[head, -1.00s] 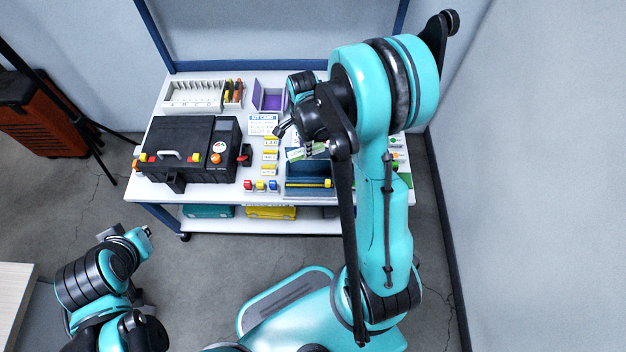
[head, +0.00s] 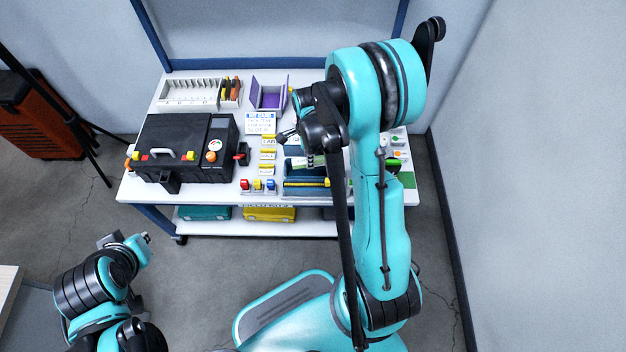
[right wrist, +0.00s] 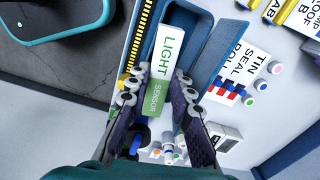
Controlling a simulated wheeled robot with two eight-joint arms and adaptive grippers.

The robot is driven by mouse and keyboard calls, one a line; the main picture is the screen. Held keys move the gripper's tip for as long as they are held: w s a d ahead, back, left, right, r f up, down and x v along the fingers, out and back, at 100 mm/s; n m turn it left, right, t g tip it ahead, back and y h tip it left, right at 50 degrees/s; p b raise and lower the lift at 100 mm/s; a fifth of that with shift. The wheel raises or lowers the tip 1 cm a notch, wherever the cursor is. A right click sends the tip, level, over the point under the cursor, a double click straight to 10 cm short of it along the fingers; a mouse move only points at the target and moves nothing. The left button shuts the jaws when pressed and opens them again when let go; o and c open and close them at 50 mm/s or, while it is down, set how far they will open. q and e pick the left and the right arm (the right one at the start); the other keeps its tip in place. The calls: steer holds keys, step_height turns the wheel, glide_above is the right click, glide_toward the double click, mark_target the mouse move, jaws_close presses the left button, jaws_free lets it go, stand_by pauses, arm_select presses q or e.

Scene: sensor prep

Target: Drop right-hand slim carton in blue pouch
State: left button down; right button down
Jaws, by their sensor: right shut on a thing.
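My right gripper (right wrist: 155,95) is shut on a slim white and green carton (right wrist: 167,50) marked "LIGHT SENSOR". The blue pouch (right wrist: 214,50) lies behind the carton in the right wrist view, with blue parts on both sides of it and a yellow-black strip along the left. In the head view the pouch (head: 305,192) is at the table's front, and the carton (head: 311,160) shows partly at its back part. I cannot tell how deep the carton is in the opening. My right arm hides part of this area. My left gripper (head: 147,238) is off the table at lower left; its jaws are unclear.
A black case (head: 180,145) stands on the left of the white table (head: 135,190). A purple open box (head: 269,97) and a white rack (head: 188,92) stand at the back. Small coloured blocks (head: 257,185) sit left of the pouch. Labelled cards (right wrist: 240,72) lie beside it.

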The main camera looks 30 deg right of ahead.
steer(key=c, duration=1.3)
jaws_free()
steer(key=shift+o, duration=0.2)
steer(key=shift+r, duration=0.2)
step_height(320, 180, up, 12)
steer(key=shift+f, duration=0.1)
steer(key=s+a+r+n+t, duration=0.7)
steer(key=s+a+n, duration=0.3)
steer(key=n, duration=1.2)
steer(key=shift+s+a+r+n, duration=0.3)
steer(key=shift+s+r, duration=0.25)
